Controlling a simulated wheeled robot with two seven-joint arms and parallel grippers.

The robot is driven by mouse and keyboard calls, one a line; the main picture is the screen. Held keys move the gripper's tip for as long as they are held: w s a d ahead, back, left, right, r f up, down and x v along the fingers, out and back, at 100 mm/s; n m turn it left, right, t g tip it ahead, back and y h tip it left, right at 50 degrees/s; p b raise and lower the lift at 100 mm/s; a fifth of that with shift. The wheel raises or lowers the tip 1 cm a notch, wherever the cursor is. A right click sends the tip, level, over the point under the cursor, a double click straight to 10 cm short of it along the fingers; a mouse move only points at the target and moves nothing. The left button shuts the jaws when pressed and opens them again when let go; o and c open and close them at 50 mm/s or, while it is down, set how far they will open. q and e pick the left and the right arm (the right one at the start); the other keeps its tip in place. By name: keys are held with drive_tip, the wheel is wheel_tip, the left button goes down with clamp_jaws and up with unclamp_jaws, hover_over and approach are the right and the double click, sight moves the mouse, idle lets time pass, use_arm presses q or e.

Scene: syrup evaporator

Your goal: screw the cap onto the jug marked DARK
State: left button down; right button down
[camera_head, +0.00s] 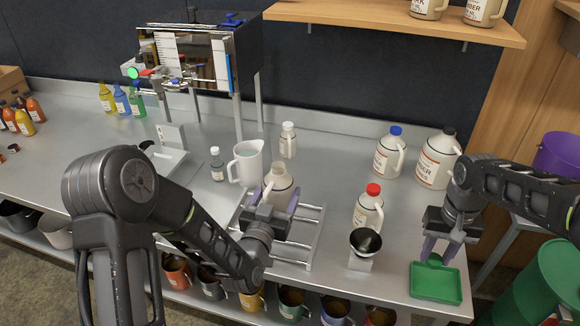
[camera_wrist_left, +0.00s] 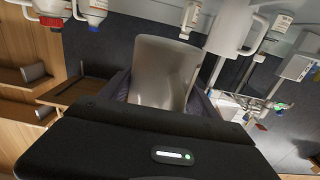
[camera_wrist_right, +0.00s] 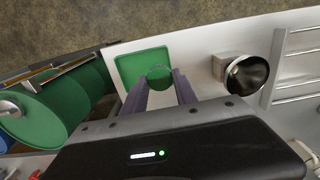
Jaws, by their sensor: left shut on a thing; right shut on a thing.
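A jug (camera_head: 279,183) stands at the wire rack (camera_head: 303,237) with its neck bare; its marking is not readable. My left gripper (camera_head: 274,212) is shut around its body; the left wrist view shows the jug's plain body (camera_wrist_left: 163,75) between the fingers. My right gripper (camera_head: 435,250) points down over the small green tray (camera_head: 437,297) at the right front of the counter. It is shut on a green cap (camera_wrist_right: 158,76), which sits between the fingertips in the right wrist view. I cannot tell whether the cap still touches the tray.
A funnel-topped stand (camera_head: 362,256) and a red-capped jug (camera_head: 368,208) stand between rack and tray. Behind are a blue-capped jug (camera_head: 388,154), a large dark-capped jug (camera_head: 438,160), a white pitcher (camera_head: 246,164) and small bottles. A green barrel (camera_head: 550,285) stands right of the counter.

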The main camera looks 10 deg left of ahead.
use_arm(q)
drive_tip(key=s+d+f+m+g+h, duration=0.4)
drive_tip(key=s+d+h, duration=0.6)
drive_tip(key=d, duration=0.5)
wheel_tip(320, 180, down, 2)
drive_tip(key=m+h, duration=0.1)
drive_tip(key=m, duration=0.2)
drive_tip(key=shift+f+m, duration=0.15)
drive_tip(key=shift+m, duration=0.25)
drive_tip(key=shift+a, duration=0.1)
